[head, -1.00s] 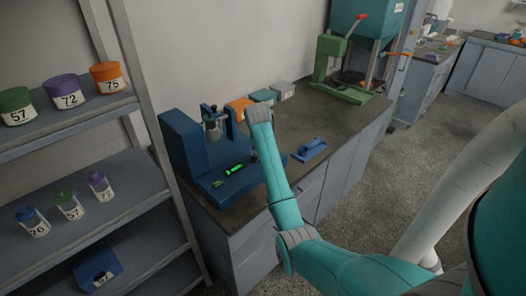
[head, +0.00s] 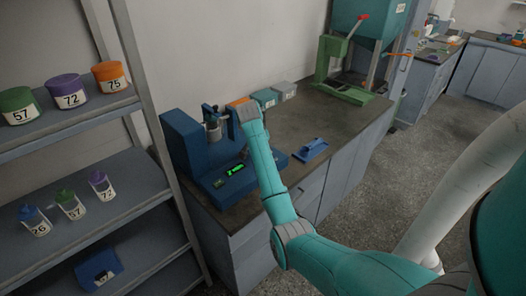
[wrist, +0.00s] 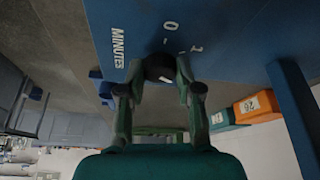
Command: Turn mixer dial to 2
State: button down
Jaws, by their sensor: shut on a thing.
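The blue mixer (head: 187,150) stands on the bench against the wall in the head view, with a lit green display (head: 235,170) too small to read surely. In the wrist view, its blue panel fills the top, with white MINUTES lettering and the marks 0 and 1. The black dial (wrist: 159,68) has a white pointer line. My gripper (wrist: 161,72) is shut on the dial, one finger at each side. The 2 mark does not show, so I cannot tell the exact setting. In the head view my arm hides the dial and my gripper.
Orange (head: 238,103), teal (head: 265,97) and grey (head: 285,90) boxes stand behind the mixer. A blue object (head: 311,149) lies on the bench to its right. A shelf (head: 70,130) with numbered containers stands at left. A green machine (head: 345,70) stands farther back.

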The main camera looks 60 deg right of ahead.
jog(key=c, duration=0.8)
grip_release()
jog(key=shift+o, duration=0.2)
jog(key=v, duration=0.7)
jog(key=shift+r, duration=0.25)
jog(key=shift+a, duration=0.1)
